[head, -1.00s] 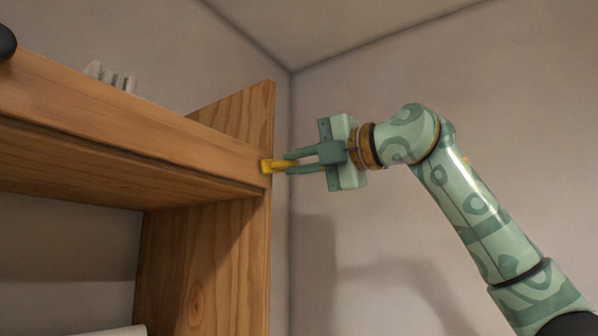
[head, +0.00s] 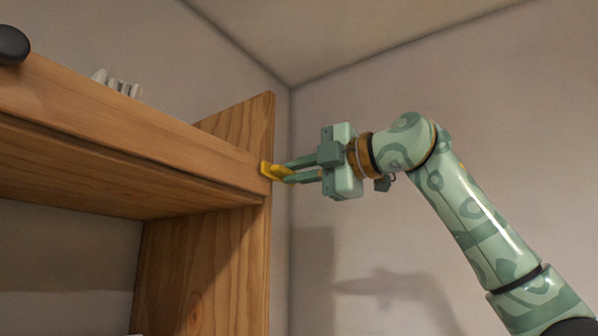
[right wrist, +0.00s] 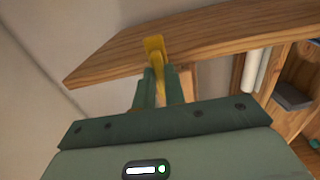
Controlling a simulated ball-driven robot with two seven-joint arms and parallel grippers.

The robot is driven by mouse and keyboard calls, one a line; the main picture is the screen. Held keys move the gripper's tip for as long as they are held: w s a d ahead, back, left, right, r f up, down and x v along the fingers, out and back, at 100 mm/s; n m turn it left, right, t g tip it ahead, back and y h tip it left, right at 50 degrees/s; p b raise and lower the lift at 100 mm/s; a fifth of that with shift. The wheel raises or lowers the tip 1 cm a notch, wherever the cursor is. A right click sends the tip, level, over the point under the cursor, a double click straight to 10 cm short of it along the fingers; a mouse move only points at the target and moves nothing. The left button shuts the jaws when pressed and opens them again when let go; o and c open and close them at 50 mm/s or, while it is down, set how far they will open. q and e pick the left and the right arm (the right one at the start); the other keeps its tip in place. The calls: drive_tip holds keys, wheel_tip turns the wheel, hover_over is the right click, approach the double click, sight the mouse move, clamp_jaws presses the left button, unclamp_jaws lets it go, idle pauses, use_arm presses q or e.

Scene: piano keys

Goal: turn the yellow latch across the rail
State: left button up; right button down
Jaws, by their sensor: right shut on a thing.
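The yellow latch (head: 267,170) sits at the right end of the wooden rail (head: 130,125), beside the upright wooden side panel. My right gripper (head: 287,172) reaches it from the right, and its two green fingers are shut on the latch. In the right wrist view the latch (right wrist: 155,48) stands out between the fingertips (right wrist: 160,75), against the wood. The fingers hide part of the latch. The latch looks tilted in the head view; its exact angle to the rail is hard to tell. My left gripper is not in view.
The wooden side panel (head: 240,125) rises above the rail at its right end. Several small pale pieces (head: 115,84) show above the rail at the left. A plain wall (head: 480,110) is behind my right arm, with free room between.

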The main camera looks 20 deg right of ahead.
drive_tip(key=c, duration=1.5)
unclamp_jaws()
drive_tip(key=shift+d, duration=0.15)
drive_tip(key=shift+o, duration=0.2)
drive_tip(key=b+v, duration=0.4)
drive_tip(key=v, duration=1.2)
drive_tip(key=shift+d+b, duration=0.15)
drive_tip(key=shift+b, duration=0.15)
drive_tip(key=shift+s+f, duration=0.1)
